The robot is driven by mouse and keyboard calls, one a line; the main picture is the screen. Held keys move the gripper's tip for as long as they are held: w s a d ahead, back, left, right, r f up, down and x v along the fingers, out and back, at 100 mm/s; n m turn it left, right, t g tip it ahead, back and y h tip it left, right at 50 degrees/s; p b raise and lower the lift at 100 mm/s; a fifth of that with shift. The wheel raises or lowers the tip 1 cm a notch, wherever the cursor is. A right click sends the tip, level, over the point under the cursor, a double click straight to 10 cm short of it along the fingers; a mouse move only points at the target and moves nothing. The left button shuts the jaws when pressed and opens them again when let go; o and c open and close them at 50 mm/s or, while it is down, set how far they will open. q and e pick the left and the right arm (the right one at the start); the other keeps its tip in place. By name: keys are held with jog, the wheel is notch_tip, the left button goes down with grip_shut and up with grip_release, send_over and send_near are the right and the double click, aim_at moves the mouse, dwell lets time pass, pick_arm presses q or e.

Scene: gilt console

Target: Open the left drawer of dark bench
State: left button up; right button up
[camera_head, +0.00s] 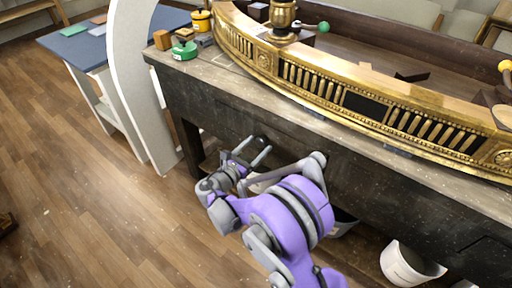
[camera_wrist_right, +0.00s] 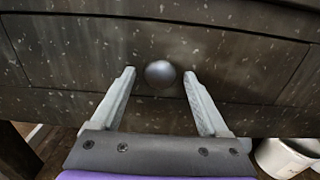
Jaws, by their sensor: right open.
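The dark bench (camera_head: 350,170) is a speckled, dark wooden piece with a worn top. Its left drawer (camera_head: 225,125) looks flush with the front; in the right wrist view the drawer front (camera_wrist_right: 85,52) fills most of the upper part. My right gripper (camera_head: 256,149) is open at the drawer. In the right wrist view its fingers (camera_wrist_right: 159,80) stand on either side of the knob, with a gap visible on each side. My left gripper is not in view.
A curved gilt console piece (camera_head: 330,88) lies along the bench top. A green tape-like item (camera_head: 185,50) and a yellow pot (camera_head: 201,20) stand at its left end. A white bucket (camera_head: 405,265) is under the bench at right.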

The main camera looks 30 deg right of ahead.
grip_shut()
dwell(0.4)
dwell(1.0)
